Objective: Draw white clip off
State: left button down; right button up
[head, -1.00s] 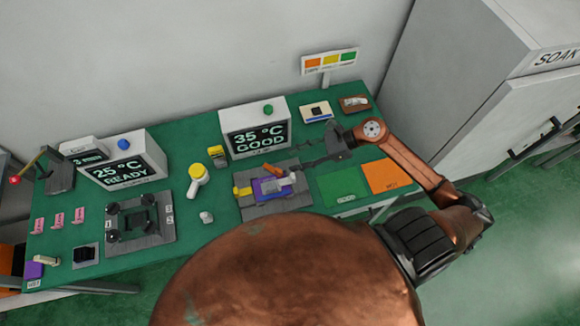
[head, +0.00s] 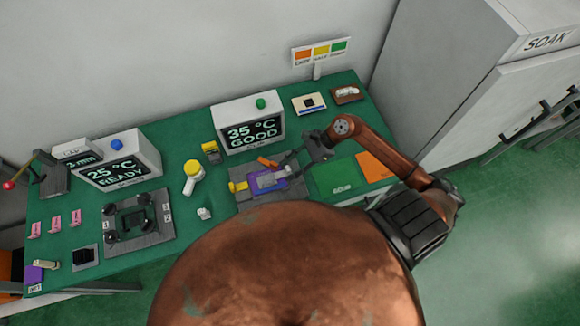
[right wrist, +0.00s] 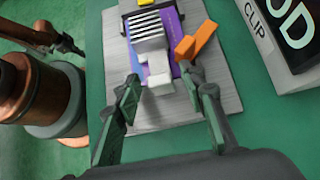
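The white clip (right wrist: 154,66) sits on a purple board (right wrist: 170,38) beside a striped grey block; in the head view the board (head: 265,181) shows small on its grey plate. An orange lever (right wrist: 195,42) stands at the clip's right in the right wrist view. My right gripper (right wrist: 166,82) is open, its fingers apart at either side of the clip's near end, with no visible contact. It also shows in the head view (head: 292,162) at the plate's upper right.
The grey fixture plate (right wrist: 147,117) lies on the green table. The display box reading 35 °C GOOD (head: 250,122) stands close behind it. Green (head: 338,178) and orange (head: 378,167) pads lie at right. A yellow-topped white object (head: 193,178) stands at left.

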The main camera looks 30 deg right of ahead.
grip_shut()
dwell(0.4)
